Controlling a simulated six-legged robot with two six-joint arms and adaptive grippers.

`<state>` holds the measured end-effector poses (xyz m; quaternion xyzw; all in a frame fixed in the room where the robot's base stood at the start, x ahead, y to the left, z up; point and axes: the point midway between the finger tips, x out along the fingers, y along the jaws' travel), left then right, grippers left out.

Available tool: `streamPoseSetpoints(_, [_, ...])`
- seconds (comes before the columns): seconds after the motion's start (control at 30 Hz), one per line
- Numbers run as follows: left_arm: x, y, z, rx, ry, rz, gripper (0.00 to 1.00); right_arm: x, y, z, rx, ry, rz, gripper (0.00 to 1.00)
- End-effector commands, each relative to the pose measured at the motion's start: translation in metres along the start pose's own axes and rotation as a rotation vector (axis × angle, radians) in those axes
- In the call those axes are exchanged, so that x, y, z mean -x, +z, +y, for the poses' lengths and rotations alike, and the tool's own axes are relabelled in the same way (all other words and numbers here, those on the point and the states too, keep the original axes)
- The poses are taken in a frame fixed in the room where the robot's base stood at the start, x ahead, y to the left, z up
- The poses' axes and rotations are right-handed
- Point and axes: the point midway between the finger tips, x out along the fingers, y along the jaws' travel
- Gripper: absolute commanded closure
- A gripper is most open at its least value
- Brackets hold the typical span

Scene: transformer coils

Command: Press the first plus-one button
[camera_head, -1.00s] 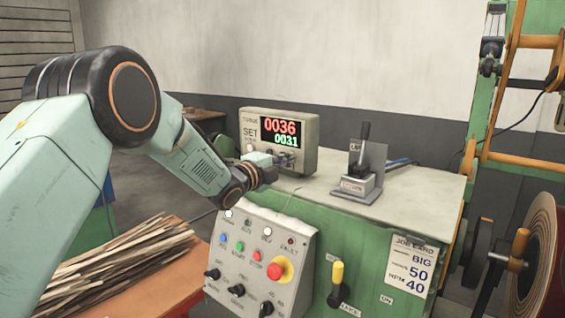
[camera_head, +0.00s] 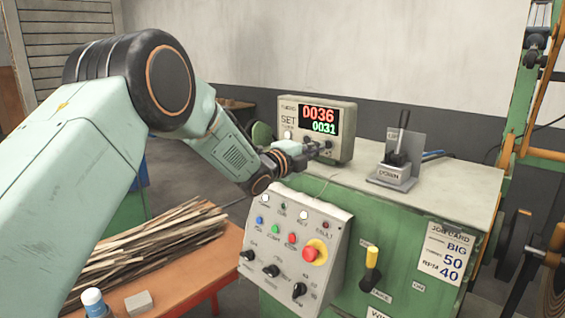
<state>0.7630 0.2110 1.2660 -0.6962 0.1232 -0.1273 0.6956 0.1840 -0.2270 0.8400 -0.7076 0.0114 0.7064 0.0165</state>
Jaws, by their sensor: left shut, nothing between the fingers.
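The counter box (camera_head: 345,119) stands on the green cabinet's top. Its display (camera_head: 319,120) reads 0036 in red above 0031 in green, with SET printed beside it. A row of small knobs or buttons runs along its lower front; one pale button (camera_head: 288,135) shows at the left, and the rest are partly hidden by my gripper. I cannot read which is the first plus-one button. My left gripper (camera_head: 314,149) is shut and empty, its tip at the lower front of the box. I cannot tell whether it touches. My right gripper is not in view.
A sloped control panel (camera_head: 325,228) with coloured buttons and a red emergency stop (camera_head: 313,251) sits below my left arm. A lever unit (camera_head: 397,168) stands right of the counter. Wooden strips (camera_head: 150,250) lie on an orange bench.

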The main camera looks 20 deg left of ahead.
Motion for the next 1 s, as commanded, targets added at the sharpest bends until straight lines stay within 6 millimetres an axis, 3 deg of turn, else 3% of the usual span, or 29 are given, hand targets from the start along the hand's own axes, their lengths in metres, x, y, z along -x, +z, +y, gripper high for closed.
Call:
streamPoseSetpoints(0.1, [-0.001, -0.001, 0.001, 0.001, 0.001, 0.001, 1.0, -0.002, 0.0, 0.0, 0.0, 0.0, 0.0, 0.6])
streamPoseSetpoints(0.7, [0.083, 0.001, 0.001, 0.004, 0.001, -0.002, 1.0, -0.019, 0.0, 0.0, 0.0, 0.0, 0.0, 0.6])
streamPoseSetpoints(1.0, [0.098, 0.0, 0.001, 0.001, 0.001, 0.0, 1.0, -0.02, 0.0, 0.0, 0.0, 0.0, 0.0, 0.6])
